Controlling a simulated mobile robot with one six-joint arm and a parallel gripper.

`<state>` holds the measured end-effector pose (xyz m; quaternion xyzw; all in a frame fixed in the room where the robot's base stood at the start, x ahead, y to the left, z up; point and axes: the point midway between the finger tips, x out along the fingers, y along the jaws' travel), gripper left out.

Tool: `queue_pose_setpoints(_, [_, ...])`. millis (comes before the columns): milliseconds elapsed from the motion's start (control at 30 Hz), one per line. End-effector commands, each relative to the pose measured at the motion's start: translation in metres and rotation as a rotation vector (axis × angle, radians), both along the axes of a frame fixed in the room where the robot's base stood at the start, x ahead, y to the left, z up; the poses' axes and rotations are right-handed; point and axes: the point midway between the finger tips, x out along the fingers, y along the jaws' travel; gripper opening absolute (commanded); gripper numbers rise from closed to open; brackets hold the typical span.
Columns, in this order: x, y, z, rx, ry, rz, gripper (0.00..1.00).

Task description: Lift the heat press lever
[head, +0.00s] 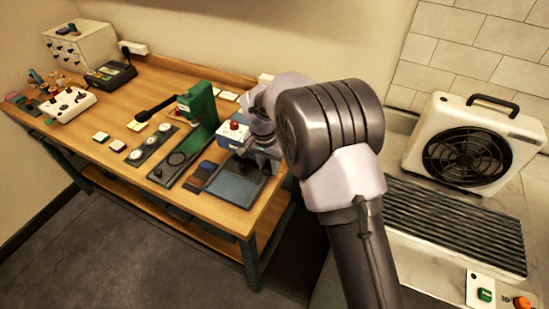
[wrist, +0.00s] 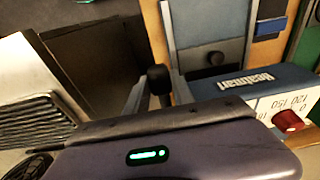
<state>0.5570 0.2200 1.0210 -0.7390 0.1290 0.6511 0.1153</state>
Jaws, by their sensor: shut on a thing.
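The heat press (head: 236,130) stands near the right end of the wooden table, with a white and blue head, a red knob and a dark lower plate (head: 238,186). In the wrist view its blue top (wrist: 250,84) and numbered red dial (wrist: 288,121) show close up. A grey lever arm (wrist: 134,99) with a black round joint shows beside the head. My gripper (head: 268,152) is at the right side of the press, shut on the lever. Its fingertips and the gripped part of the lever are hidden behind my wrist and gripper body.
A green hand press (head: 203,112) with a long black handle stands just left of the heat press. Round dies (head: 150,148) and small cards lie further left. A white fan unit (head: 470,145) and ribbed grey rack (head: 455,222) stand on the right counter.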

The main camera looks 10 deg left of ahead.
Motion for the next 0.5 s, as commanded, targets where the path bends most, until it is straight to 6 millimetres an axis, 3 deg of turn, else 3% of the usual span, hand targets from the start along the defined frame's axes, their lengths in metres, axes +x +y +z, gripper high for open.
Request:
queue_pose_setpoints(267, [-0.0035, -0.0008, -0.0047, -0.003, 0.012, -0.003, 0.00])
queue_pose_setpoints(300, [-0.0035, -0.0007, -0.0046, -0.003, 0.013, -0.003, 0.37])
queue_pose_setpoints(367, [-0.0032, -0.0006, -0.0043, -0.002, 0.010, -0.003, 0.49])
queue_pose_setpoints(500, [-0.0025, -0.0005, -0.0034, -0.002, 0.008, -0.002, 0.51])
